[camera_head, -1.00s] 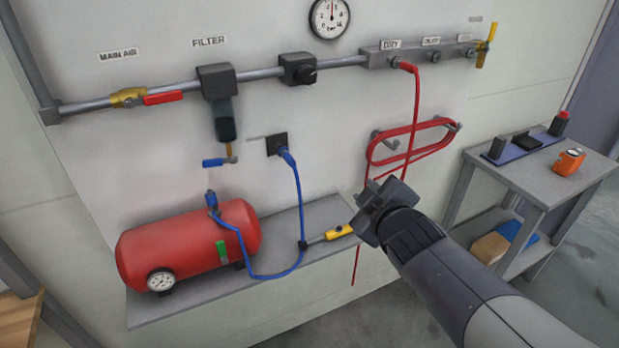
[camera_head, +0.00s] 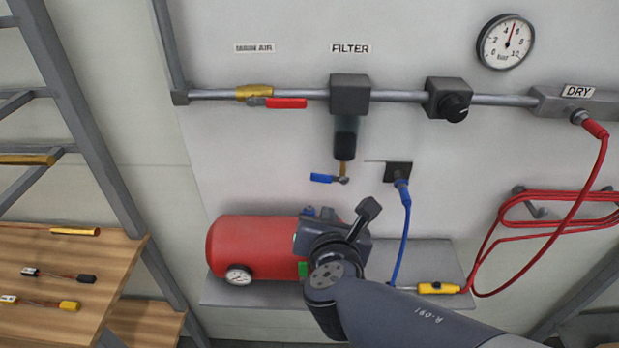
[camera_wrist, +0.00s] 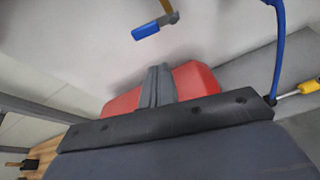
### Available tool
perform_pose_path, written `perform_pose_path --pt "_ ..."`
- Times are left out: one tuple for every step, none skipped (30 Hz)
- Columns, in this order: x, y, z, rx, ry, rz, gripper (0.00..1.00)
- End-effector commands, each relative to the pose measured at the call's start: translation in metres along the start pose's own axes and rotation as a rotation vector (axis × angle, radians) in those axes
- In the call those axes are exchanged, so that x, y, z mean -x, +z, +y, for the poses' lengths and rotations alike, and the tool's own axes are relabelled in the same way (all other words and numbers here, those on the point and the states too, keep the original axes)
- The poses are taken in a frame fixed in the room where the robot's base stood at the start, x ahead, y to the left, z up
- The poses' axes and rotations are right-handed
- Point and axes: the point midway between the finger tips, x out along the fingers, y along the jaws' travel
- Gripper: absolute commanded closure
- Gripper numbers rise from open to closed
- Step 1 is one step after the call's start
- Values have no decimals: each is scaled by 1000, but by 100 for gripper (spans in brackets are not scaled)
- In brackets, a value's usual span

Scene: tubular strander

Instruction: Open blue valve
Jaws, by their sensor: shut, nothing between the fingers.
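The blue valve handle (camera_head: 321,178) sits on a small brass drain under the filter (camera_head: 349,95). It points left, roughly level. In the wrist view the blue handle (camera_wrist: 146,31) shows above and slightly left of my gripper, with the brass stem at its right. My gripper (camera_head: 367,215) is below and to the right of the handle, in front of the red tank, apart from the valve. In the wrist view the fingers (camera_wrist: 158,85) are together with nothing between them.
The red tank (camera_head: 250,243) rests on a grey shelf (camera_head: 230,293). A blue hose (camera_head: 405,230) hangs from a wall socket to the right of the valve. The main air valve's red handle (camera_head: 286,103) is on the pipe above. A wooden bench (camera_head: 60,260) stands at left.

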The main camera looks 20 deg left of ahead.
Motion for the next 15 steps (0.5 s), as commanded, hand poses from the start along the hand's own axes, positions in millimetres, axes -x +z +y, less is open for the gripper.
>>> perform_pose_path --pt "3 1 7 39 15 -14 100" --pt "3 2 8 55 18 -22 100" --pt "3 3 10 69 21 -28 100" --pt "2 3 11 76 23 -32 100" --pt "1 3 11 79 23 -33 100" --pt "-2 3 11 80 22 -34 100" --pt "-4 3 11 80 21 -33 100" --pt "-8 3 11 79 21 -33 100" --pt "-13 3 10 78 20 -32 100" --pt "-17 3 10 78 19 -32 100" --pt "-22 3 10 78 19 -31 100" --pt "-28 3 10 78 18 -31 100" --pt "-33 3 10 78 19 -30 100" --pt "-38 3 11 76 19 -31 100" --pt "-46 3 10 77 18 -30 100"
